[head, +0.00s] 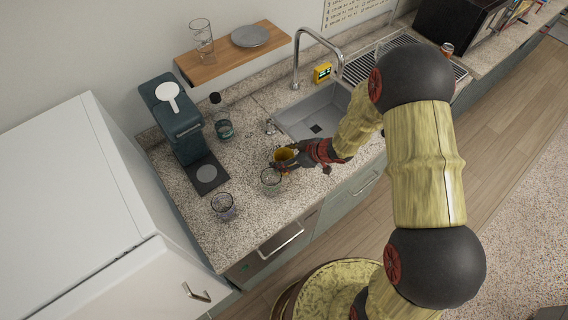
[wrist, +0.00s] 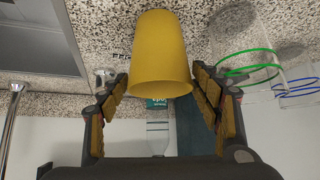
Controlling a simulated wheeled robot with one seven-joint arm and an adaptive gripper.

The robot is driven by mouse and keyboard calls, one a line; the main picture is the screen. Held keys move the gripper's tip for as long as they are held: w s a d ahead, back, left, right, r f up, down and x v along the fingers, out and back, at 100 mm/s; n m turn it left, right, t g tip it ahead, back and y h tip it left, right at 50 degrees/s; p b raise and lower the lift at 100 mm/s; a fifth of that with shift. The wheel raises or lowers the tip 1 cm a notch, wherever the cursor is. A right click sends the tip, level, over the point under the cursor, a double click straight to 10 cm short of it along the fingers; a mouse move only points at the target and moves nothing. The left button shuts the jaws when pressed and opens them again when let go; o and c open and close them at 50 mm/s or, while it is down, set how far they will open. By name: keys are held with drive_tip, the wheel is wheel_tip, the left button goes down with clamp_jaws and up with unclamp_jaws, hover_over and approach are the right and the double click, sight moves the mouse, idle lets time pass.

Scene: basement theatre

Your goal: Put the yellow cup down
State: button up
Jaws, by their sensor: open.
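The yellow cup (head: 284,155) is on the speckled counter (head: 240,240), left of the sink. In the wrist view the cup (wrist: 160,55) is between the two fingers of my gripper (wrist: 160,105). The fingers are spread on either side of the cup, with small gaps showing beside it. In the head view my gripper (head: 284,162) is at the cup and partly hides it. The wrist view appears upside down, and the cup's base seems to meet the counter.
A clear glass (head: 271,180) stands very close to the gripper, and another glass (head: 223,206) is further left. A coffee machine (head: 172,118), a bottle (head: 216,103) and a teal-banded glass (head: 224,130) stand behind. The sink (head: 312,112) is to the right. The front counter is clear.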

drive_tip(key=shift+c, duration=0.5)
drive_tip(key=c, duration=0.9)
drive_tip(key=shift+r, duration=0.15)
